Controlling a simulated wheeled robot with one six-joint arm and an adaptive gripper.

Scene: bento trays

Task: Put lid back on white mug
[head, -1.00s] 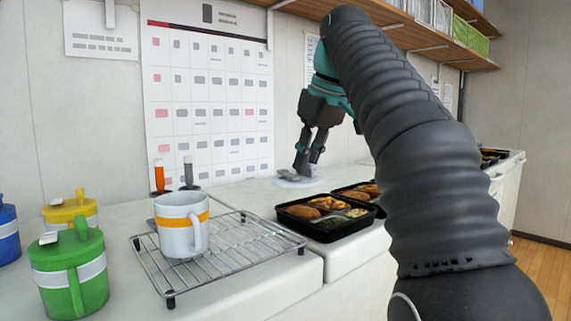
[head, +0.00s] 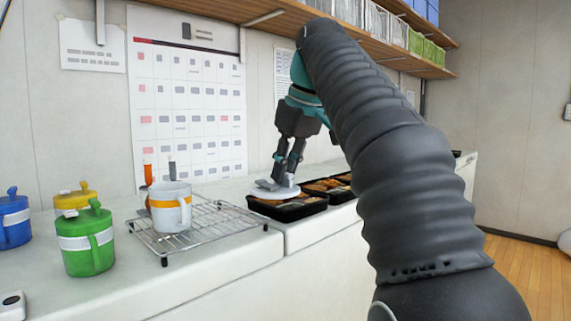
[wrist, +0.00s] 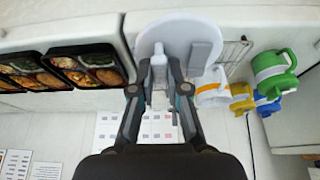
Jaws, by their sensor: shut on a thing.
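The white mug (head: 172,212) with an orange band stands upright and open-topped on a wire rack. In the wrist view the mug (wrist: 213,97) is right of my fingers. My gripper (head: 282,180) is shut on the white lid (head: 285,193) by its knob, right of the mug and apart from it. In the wrist view the round lid (wrist: 178,28) lies beyond my fingertips (wrist: 159,68), with a grey tab on it. The knob is partly hidden between the fingers.
The wire rack (head: 222,222) stands on the white counter. Black bento trays (head: 300,211) with food are right of it, the nearest partly behind the lid. Green (head: 85,262), yellow (head: 70,204) and blue (head: 10,228) lidded mugs stand left. A shelf (head: 250,12) hangs above.

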